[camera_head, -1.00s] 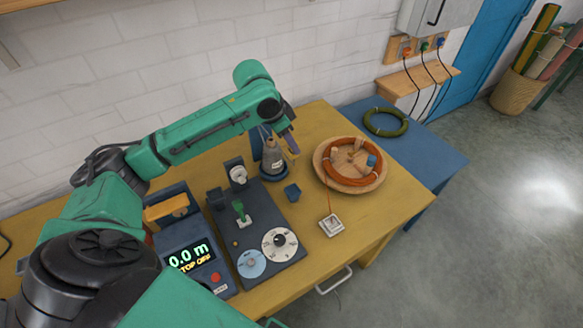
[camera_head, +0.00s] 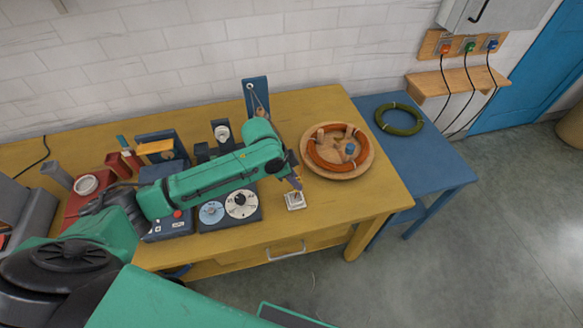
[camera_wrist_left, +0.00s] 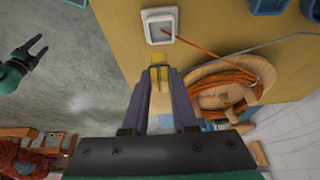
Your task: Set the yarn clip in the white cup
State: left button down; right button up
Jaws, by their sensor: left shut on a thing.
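The white cup (camera_head: 295,200) is a small square dish near the table's front edge; it also shows at the top of the left wrist view (camera_wrist_left: 160,25). My left gripper (camera_head: 296,181) points down just behind and above the cup. In the left wrist view its two purple fingers (camera_wrist_left: 159,76) are shut on the yellow yarn clip (camera_wrist_left: 158,60), which is just short of the cup's rim and apart from it in the picture. The height between them is hard to judge. My right gripper (camera_wrist_left: 38,47) hangs open and empty over the floor in the left wrist view.
A round wooden tray (camera_head: 365,165) with an orange yarn coil (camera_head: 318,156) stands right of the cup. An orange strand (camera_wrist_left: 205,48) runs from the coil to the cup. The dark machine with dials (camera_head: 222,222) is left. A green coil (camera_head: 399,119) lies on the blue table (camera_head: 440,165).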

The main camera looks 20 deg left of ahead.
pick_arm(q)
jog(key=shift+w+a+f+b, duration=0.15)
jog(key=shift+a+f+b, duration=0.3)
jog(key=shift+f, duration=0.1)
jog(key=shift+w+a+f+b, duration=0.15)
jog(key=shift+a+f+b, duration=0.15)
jog(key=shift+f+b, duration=0.2)
jog(key=f+b, duration=0.1)
jog(key=d+f+b, duration=0.1)
jog(key=f+b, duration=0.1)
jog(key=shift+s, duration=0.1)
jog(key=shift+a+f, duration=0.15)
jog(key=shift+f, duration=0.45)
pick_arm(e)
jog(key=f, duration=0.5)
jog(key=shift+s+a+f, duration=0.2)
jog(key=shift+a+f, duration=0.15)
jog(key=shift+a, duration=0.15)
pick_arm(q)
jog(key=c, duration=0.8)
grip_release()
jog(key=shift+o, duration=0.9)
pick_arm(e)
jog(key=shift+a, duration=0.35)
